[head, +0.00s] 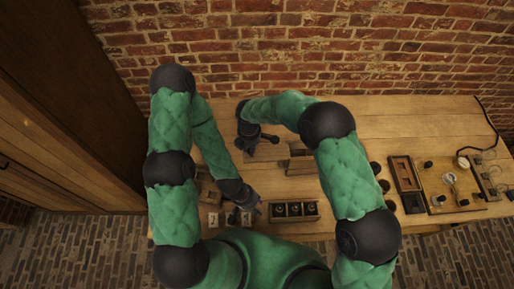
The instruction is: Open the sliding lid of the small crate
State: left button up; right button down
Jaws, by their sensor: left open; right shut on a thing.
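My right gripper (264,138) reaches down over the back middle of the table. It is shut on a small wooden part, mostly hidden beneath the fingers; I cannot tell whether this is the lid. A small brown wooden crate (301,164) stands just right of it; its lid is too small to make out. My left gripper (246,212) is open and low, near the front of the table. It is left of an open wooden box (293,219) with dark round jars in its compartments.
Another wooden box (209,192) is partly hidden by my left arm. Small pale blocks (213,219) lie at the front left. Black discs, a dark-framed tray (405,176) and a board with instruments (452,187) are at the right. The table's back right (430,120) is clear.

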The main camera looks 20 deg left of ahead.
jog(key=c, duration=1)
grip_release()
notch_tip(320, 180, up, 12)
jog(key=shift+f, duration=0.1)
